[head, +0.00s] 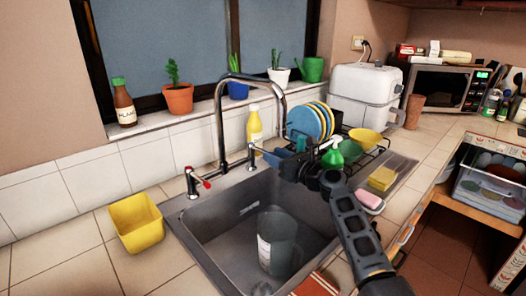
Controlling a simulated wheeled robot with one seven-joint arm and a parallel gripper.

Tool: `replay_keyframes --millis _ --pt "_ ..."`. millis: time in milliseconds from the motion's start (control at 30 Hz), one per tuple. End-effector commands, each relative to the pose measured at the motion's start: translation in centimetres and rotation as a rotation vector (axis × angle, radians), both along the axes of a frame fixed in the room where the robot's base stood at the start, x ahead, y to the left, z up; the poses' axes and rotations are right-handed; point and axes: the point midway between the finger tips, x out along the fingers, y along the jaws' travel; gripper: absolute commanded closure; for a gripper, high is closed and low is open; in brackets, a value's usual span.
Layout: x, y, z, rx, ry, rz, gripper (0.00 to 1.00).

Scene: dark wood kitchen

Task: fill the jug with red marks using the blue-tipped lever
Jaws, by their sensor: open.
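A dark grey, see-through jug (282,243) with a pale label stands in the sink basin (213,238); red marks on it are too small to make out. The chrome tap (221,125) arches above the sink's back edge. A red-tipped lever (195,183) is at its left. A second lever (252,158) stands at its right, close to my gripper; its tip colour is not clear. My gripper (279,159) is open, over the back right of the sink, pointing left towards this second lever. I cannot tell whether they touch.
A yellow tub (136,222) stands left of the sink. A yellow bottle (254,125), a dish rack with plates (305,122) and a green bottle (333,155) stand behind my gripper. A pink sponge (370,201) lies right of my arm. The left counter is mostly clear.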

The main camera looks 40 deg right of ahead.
Motion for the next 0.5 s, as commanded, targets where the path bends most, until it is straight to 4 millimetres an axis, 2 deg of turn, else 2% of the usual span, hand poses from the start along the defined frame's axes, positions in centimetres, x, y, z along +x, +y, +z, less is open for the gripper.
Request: replay_keyframes --millis 200,333,500 --pt "3.3 0.1 0.0 -0.002 0.000 0.002 0.60" --pt "4.3 0.2 0.0 -0.002 0.001 0.002 0.60" --pt "4.7 0.2 0.0 -0.002 0.001 0.000 0.60"
